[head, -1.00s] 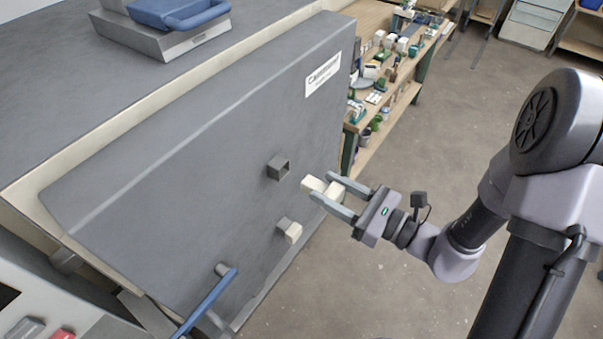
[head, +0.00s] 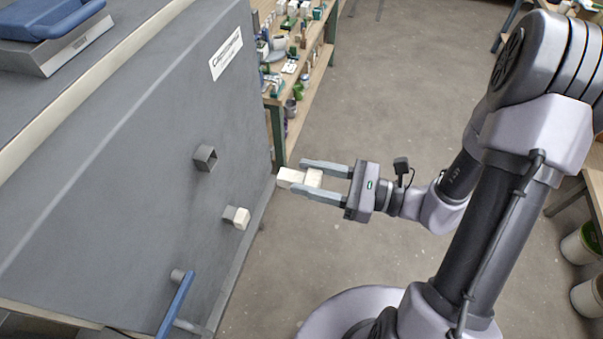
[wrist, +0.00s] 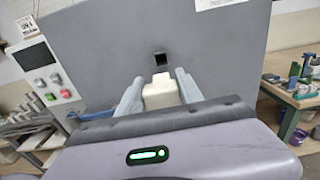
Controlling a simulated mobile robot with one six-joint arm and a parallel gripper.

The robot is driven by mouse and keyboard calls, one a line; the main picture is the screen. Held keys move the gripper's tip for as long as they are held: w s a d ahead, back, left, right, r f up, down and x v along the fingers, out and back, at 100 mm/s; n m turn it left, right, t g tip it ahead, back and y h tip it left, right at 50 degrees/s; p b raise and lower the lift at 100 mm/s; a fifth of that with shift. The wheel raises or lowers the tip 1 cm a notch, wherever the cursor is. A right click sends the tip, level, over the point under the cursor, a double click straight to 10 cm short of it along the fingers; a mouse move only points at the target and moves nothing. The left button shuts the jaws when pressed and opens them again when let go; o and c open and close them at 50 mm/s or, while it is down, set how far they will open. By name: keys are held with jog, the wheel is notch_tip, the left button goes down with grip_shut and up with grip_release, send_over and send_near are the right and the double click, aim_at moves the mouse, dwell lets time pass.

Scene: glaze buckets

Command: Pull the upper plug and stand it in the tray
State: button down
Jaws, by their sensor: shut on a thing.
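My gripper (head: 325,183) is shut on a cream-white block, the upper plug (head: 291,178), and holds it in the air to the right of the grey kiln face. The plug also shows between the fingers in the wrist view (wrist: 160,92). The upper port (head: 205,158) on the kiln face is an open, empty square socket, apart from the plug. It shows dark beyond the plug in the wrist view (wrist: 160,59). A second, lower plug (head: 241,218) sits in its socket below. No tray is clearly visible.
The kiln (head: 110,190) fills the left, with a blue handle (head: 176,303) low on its face. A wooden bench (head: 308,90) crowded with pots and small items stands behind. Buckets (head: 582,245) stand at the right edge. Open concrete floor lies between.

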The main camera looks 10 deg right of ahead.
jog(key=shift+v, duration=3.15)
